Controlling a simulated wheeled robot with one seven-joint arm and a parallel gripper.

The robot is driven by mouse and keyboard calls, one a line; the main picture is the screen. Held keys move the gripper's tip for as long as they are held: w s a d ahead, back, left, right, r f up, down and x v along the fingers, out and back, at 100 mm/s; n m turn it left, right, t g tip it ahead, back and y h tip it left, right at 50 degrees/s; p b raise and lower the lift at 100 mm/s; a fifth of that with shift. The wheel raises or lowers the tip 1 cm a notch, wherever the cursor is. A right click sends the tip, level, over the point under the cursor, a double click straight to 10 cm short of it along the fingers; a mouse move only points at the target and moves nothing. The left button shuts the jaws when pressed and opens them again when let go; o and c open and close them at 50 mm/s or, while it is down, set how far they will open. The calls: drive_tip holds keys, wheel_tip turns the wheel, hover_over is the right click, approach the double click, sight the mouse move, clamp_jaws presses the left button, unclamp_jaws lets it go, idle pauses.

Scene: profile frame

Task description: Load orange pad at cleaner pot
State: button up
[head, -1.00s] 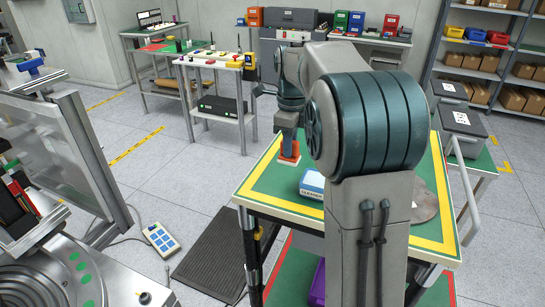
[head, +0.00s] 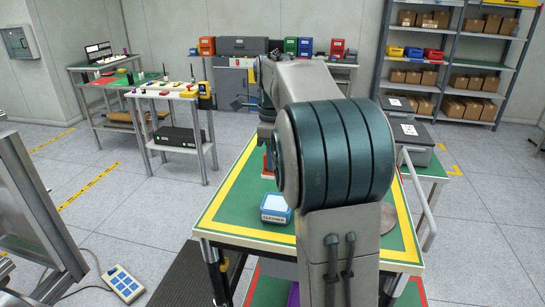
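The cleaner pot (head: 275,209) is a small blue box-like container with a pale top and a label reading CLEANER. It stands on the green table top with a yellow border (head: 229,211), left of my arm. The orange pad (head: 267,166) shows only as a small orange-red patch beyond the pot, beside my arm. My gripper (head: 266,149) is at the far end of my arm, just above the orange patch, and largely hidden by the arm. Its fingers are too small and covered to tell whether they hold the pad.
A round grey-brown plate (head: 388,217) shows partly at the table's right side. A white bench (head: 166,93) with small items stands back left. Shelving (head: 463,75) with boxes stands back right. A blue button box (head: 123,283) lies on the floor. Grey floor is open between.

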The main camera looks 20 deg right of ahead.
drive_tip(key=shift+s+r+p, duration=0.25)
drive_tip(key=shift+r+p, duration=0.15)
drive_tip(key=shift+p, duration=0.7)
drive_tip(key=s+p, duration=0.1)
drive_tip(key=p, duration=0.2)
drive_tip(key=shift+r, duration=0.1)
drive_tip(key=shift+s+f+b, duration=0.25)
drive_tip(key=shift+f+b, duration=0.05)
drive_tip(key=shift+f, duration=0.85)
drive_tip(key=shift+s+f+b, duration=0.2)
drive_tip(key=shift+f+b, duration=0.15)
drive_tip(key=shift+f, duration=0.85)
drive_tip(key=shift+s+f+b, duration=0.25)
drive_tip(key=shift+f+b, duration=0.05)
drive_tip(key=shift+f, duration=0.85)
drive_tip(key=shift+a+f+b, duration=0.1)
drive_tip(key=shift+f+b, duration=0.2)
drive_tip(key=shift+f, duration=0.3)
wheel_tip(320, 180, up, 7)
drive_tip(key=p, duration=0.5)
drive_tip(key=shift+p, duration=0.4)
